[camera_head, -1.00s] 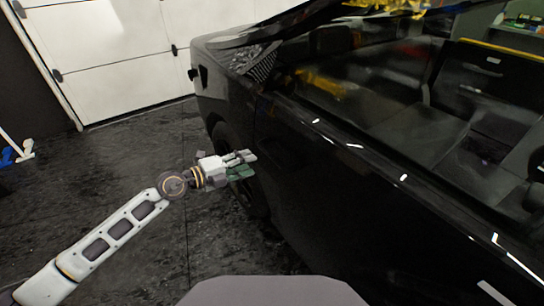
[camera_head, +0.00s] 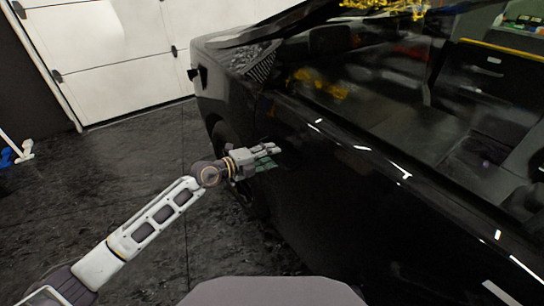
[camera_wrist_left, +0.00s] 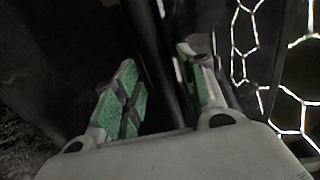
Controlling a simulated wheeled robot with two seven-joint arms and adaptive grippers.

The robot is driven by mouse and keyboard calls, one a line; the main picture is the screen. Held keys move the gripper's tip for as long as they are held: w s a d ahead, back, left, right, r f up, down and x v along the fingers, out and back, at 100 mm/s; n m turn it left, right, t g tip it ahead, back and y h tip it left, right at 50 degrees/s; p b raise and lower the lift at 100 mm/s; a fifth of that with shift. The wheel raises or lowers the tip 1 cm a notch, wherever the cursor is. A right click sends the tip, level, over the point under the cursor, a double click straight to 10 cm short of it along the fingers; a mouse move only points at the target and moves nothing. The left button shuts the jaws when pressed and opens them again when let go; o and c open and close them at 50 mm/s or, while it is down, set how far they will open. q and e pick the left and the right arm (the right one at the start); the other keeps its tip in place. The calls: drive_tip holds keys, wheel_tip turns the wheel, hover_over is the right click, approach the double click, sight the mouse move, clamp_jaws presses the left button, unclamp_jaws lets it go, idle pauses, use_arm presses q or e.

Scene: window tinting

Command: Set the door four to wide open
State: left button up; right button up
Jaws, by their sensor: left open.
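A black car (camera_head: 330,215) stands at the right in the head view, its dark side running from the middle back to the lower right. Its door panels are so dark that I cannot tell which one is door four or whether any door stands ajar. My left gripper (camera_head: 272,157) is close to the car's side, above and behind the front wheel. Its green-padded fingers are apart and empty in the left wrist view (camera_wrist_left: 160,92), with a dark vertical edge showing between and beyond them. I cannot tell whether the fingers touch the car. My right gripper is not in view.
A white garage door (camera_head: 110,50) stands at the back left. The dark floor (camera_head: 90,190) left of the car is clear. A white and blue stand (camera_head: 14,153) is at the far left edge.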

use_arm(q)
drive_tip(key=shift+w+d+f, duration=0.15)
drive_tip(key=shift+w+d, duration=0.25)
drive_tip(key=shift+d, duration=0.1)
drive_tip(key=shift+c, duration=0.5)
clamp_jaws()
